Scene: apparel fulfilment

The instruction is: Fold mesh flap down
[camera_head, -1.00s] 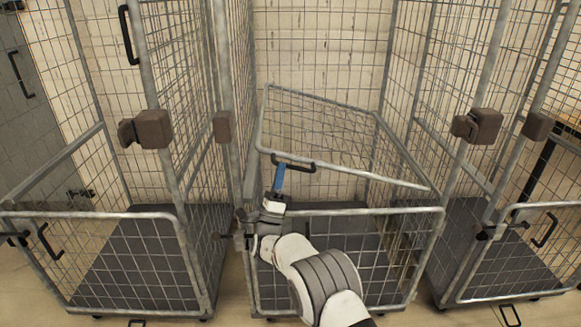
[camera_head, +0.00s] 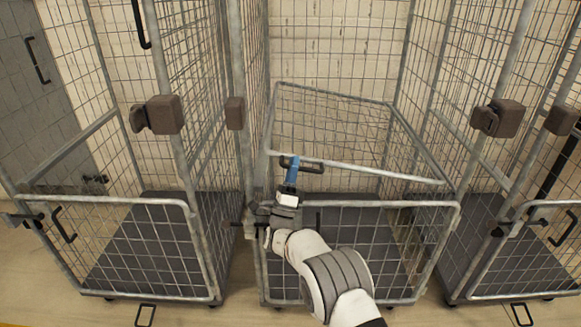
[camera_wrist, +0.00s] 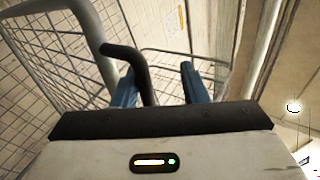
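The mesh flap (camera_head: 340,93) is in the middle roll cage. It stands tilted, with its near rail above the cage's low front panel (camera_head: 380,204). A black handle (camera_head: 311,166) sits on the left part of that rail. My gripper (camera_head: 290,166) is at the handle's left end, with its blue fingers pointing up. In the wrist view my gripper (camera_wrist: 158,84) has its fingers apart. The black handle (camera_wrist: 140,68) passes between them, close to the left finger; I cannot tell if they touch. A grey cage tube (camera_wrist: 88,32) runs left of the handle.
Similar mesh cages stand close on the left (camera_head: 150,201) and right (camera_head: 535,203). Brown blocks, one at the left (camera_head: 165,114) and one at the right (camera_head: 505,117), sit on their posts. The middle cage's floor looks empty. A pale wall is behind.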

